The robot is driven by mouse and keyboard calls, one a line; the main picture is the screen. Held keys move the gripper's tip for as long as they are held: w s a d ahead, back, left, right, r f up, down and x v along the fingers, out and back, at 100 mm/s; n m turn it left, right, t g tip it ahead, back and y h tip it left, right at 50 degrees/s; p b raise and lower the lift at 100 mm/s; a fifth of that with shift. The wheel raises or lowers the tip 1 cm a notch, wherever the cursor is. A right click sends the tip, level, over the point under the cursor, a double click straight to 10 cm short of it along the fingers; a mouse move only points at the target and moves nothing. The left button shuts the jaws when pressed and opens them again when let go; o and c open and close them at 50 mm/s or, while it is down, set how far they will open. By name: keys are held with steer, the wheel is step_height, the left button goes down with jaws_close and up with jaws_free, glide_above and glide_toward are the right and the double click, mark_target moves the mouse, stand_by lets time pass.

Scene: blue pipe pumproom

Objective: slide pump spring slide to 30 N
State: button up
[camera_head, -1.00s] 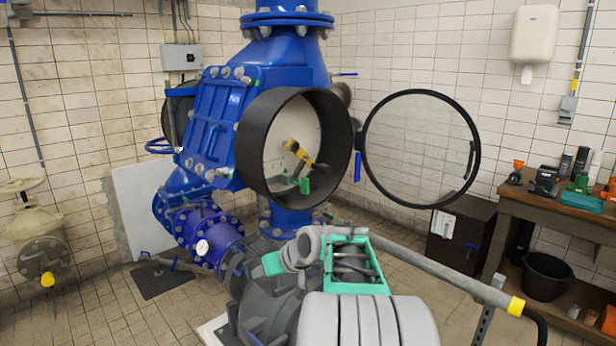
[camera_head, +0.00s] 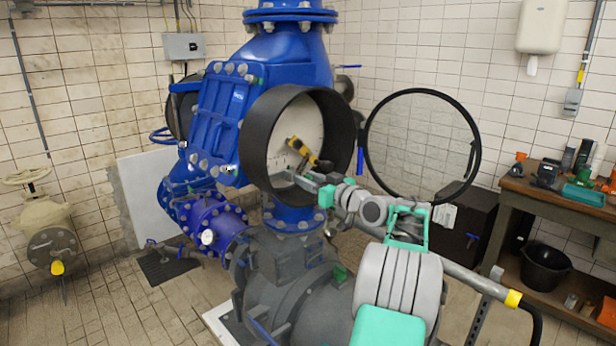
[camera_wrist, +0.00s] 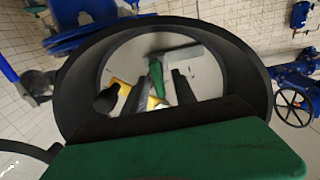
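The round black housing (camera_head: 262,150) on the blue valve has a pale face inside. A yellow and black part (camera_head: 308,152) lies slanted across that face. My gripper (camera_head: 303,181) is at the lower part of the housing opening, just below the yellow part. In the wrist view, two dark fingers (camera_wrist: 158,92) stand apart inside the black ring (camera_wrist: 236,75). Yellow pieces show beside and between them, and a green strip with a grey bar (camera_wrist: 180,53) lies beyond. I see no firm grip. The force scale is not readable, and my gripper body hides the lower ring.
A round glass cover (camera_head: 422,145) stands open to the right of the housing. A workbench (camera_head: 545,205) with tools is at the far right, with a black bucket (camera_head: 545,265) beneath it.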

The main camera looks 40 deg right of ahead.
jaws_close()
stand_by(0.3)
stand_by(1.1)
